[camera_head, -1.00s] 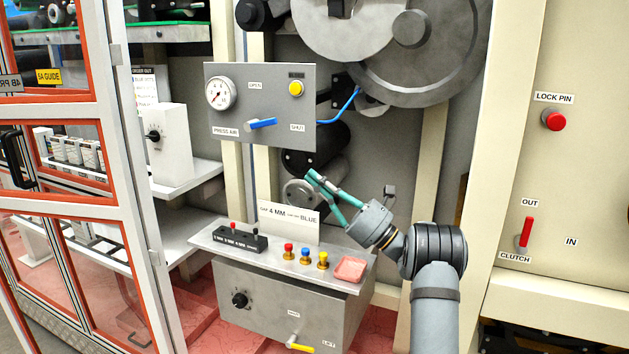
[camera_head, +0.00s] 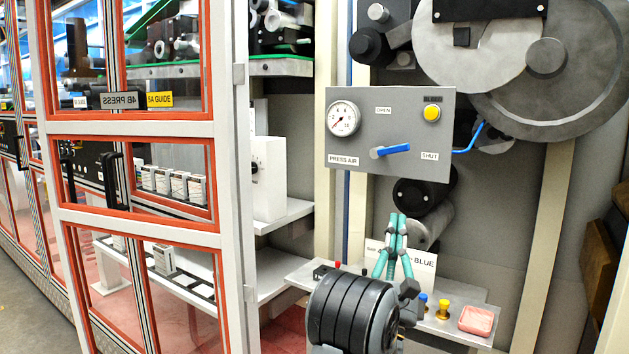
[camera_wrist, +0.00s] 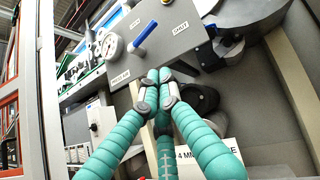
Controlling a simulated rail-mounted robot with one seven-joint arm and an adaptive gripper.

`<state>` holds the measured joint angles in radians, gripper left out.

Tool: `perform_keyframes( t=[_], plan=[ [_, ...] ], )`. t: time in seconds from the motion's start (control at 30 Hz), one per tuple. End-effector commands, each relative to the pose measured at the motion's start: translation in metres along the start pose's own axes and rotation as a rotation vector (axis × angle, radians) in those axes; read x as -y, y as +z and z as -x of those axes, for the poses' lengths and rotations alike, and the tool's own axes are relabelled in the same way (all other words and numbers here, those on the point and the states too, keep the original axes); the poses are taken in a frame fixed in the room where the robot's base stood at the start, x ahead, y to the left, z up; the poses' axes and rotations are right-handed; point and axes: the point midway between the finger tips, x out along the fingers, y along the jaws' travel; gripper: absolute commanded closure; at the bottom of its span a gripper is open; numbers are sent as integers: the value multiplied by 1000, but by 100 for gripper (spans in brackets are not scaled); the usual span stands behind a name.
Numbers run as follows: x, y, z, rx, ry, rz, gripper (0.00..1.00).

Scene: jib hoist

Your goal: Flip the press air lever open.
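The press air lever (camera_head: 394,149) is a blue handle on a grey panel (camera_head: 360,105). It points right from its pivot, its end towards the SHUT label (camera_head: 430,156); the OPEN label (camera_head: 383,110) is above it. The lever also shows in the wrist view (camera_wrist: 144,32), beyond my fingertips. My gripper (camera_head: 397,219) has teal fingers pointing up, below the panel and apart from the lever. In the wrist view the fingertips (camera_wrist: 159,76) meet with nothing visible between them.
A pressure gauge (camera_head: 343,119) and yellow button (camera_head: 431,113) share the panel. A blue hose (camera_head: 470,140) leaves its right side. Rollers (camera_head: 422,193) lie below and large discs (camera_head: 545,75) at upper right. An orange-framed door (camera_head: 230,180) stands at left. A control shelf (camera_head: 455,322) is below.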

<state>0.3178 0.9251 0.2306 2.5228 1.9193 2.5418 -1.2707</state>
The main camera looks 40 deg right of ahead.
Motion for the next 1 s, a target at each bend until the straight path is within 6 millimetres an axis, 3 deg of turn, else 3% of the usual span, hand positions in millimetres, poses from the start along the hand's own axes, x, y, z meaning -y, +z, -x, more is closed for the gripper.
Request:
perform_keyframes(
  t=[0.13,0.57,0.67,1.0],
  plan=[
    [18,-3,10,-25,-47,67,100],
    [18,-2,2,-25,-45,68,100],
    [19,0,-11,-25,-44,67,100],
    [23,1,-82,-25,-43,67,100]
  ],
)
